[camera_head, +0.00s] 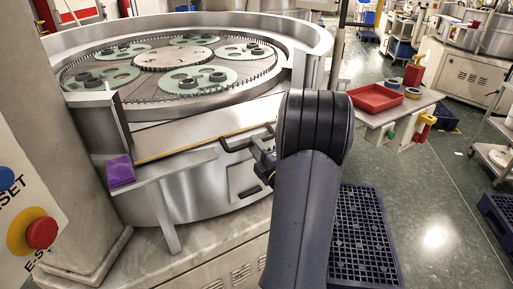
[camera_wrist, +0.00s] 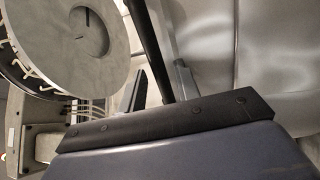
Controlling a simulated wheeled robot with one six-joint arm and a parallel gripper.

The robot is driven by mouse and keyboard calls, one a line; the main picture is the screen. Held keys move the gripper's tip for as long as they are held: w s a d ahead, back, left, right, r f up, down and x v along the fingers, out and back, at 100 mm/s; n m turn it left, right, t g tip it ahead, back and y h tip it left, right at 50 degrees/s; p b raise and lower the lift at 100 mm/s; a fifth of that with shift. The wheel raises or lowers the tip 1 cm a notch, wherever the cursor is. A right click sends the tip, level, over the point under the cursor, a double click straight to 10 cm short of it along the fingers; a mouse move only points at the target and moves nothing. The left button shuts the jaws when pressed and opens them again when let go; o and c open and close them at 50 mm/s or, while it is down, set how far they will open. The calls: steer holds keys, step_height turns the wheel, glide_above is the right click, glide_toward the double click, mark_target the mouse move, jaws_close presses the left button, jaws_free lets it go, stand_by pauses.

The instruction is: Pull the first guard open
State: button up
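The lapping machine's front guard is a flat steel panel (camera_head: 195,132) with a yellow stripe along its lower edge, lying below the toothed ring in the head view. A black bar handle (camera_head: 236,148) sits at its right end. My gripper (camera_head: 264,153) is at the right end of this handle, partly hidden by my own arm. In the wrist view a black bar (camera_wrist: 150,45), likely the handle, runs between my two fingers (camera_wrist: 160,88). The fingers look apart, with a gap beside the bar; contact cannot be made out.
Green carriers (camera_head: 105,77) lie inside the toothed ring. A purple block (camera_head: 120,171) sits at the guard's left end. An emergency-stop button (camera_head: 41,232) is at lower left. A side table with a red tray (camera_head: 376,98) stands right, and a dark pallet (camera_head: 362,235) lies on the floor.

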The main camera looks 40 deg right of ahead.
jaws_close()
stand_by(0.3)
steer(key=shift+g, duration=0.6)
step_height(320, 180, up, 5)
steer(key=shift+r+p, duration=0.1)
steer(key=shift+p, duration=0.2)
steer(key=shift+o, duration=0.8)
jaws_free()
